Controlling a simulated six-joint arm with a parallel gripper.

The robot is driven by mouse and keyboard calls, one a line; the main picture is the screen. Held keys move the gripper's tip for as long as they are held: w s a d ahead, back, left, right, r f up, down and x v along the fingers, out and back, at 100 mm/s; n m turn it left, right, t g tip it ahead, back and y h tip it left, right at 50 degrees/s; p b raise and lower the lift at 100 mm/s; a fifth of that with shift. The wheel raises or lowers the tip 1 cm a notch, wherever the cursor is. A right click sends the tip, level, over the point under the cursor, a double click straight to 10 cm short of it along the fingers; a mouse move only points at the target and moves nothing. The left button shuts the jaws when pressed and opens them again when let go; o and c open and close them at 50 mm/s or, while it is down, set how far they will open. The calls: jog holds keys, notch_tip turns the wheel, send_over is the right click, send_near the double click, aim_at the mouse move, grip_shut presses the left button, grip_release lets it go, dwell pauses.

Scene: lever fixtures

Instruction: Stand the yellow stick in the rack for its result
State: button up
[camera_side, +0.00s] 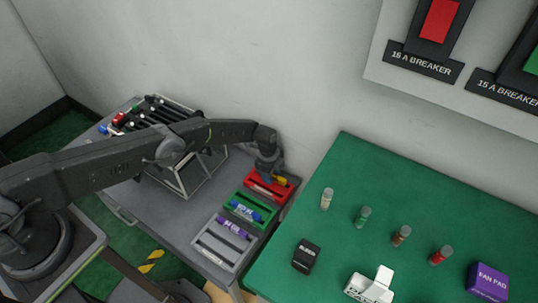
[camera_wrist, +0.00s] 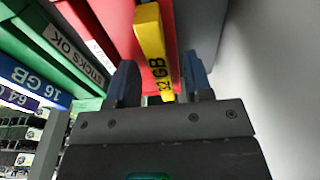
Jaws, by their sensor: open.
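The yellow stick (camera_wrist: 152,50), marked 32 GB, is at the red rack (camera_wrist: 118,22) and reaches between my gripper's two fingers. In the side view the yellow stick (camera_side: 280,180) shows at the right end of the red rack (camera_side: 262,192), partly hidden by my gripper (camera_side: 268,170). My gripper (camera_wrist: 160,85) is open around the stick. I cannot tell whether the stick rests in the rack. The green rack (camera_side: 236,214), labelled STICKS OK in the wrist view (camera_wrist: 60,48), holds a blue stick (camera_side: 243,210).
A wire frame (camera_side: 190,180) with dark bars stands behind the arm on the grey bench. The green table (camera_side: 400,190) to the right carries several vials, a black box (camera_side: 305,256), a white open box (camera_side: 370,288) and a purple box (camera_side: 488,282). The wall is close behind the red rack.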

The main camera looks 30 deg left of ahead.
notch_tip(320, 180, up, 13)
jog(key=a, duration=0.1)
jog(key=shift+a+r, duration=0.15)
jog(key=shift+a, duration=0.2)
dwell(0.5)
notch_tip(320, 180, up, 20)
jog(key=s+a+n+t, duration=0.2)
jog(key=a+n, duration=0.1)
jog(key=n, duration=0.2)
jog(key=s+a+r+n, duration=0.35)
jog(key=s+r, duration=0.55)
jog(key=r, duration=0.3)
jog(key=s+a+r+n+t, duration=0.1)
jog(key=s+n, duration=0.2)
jog(key=s, duration=0.5)
jog(key=s+a+r+n+t+y, duration=0.1)
jog(key=s+r+n, duration=0.1)
jog(key=s, duration=0.7)
jog(key=s+a+r+n+t, duration=0.1)
jog(key=s+n, duration=0.3)
jog(key=s, duration=0.4)
jog(key=shift+s+a+r+t, duration=0.15)
jog(key=shift+s+r+t, duration=0.15)
jog(key=shift+r, duration=0.25)
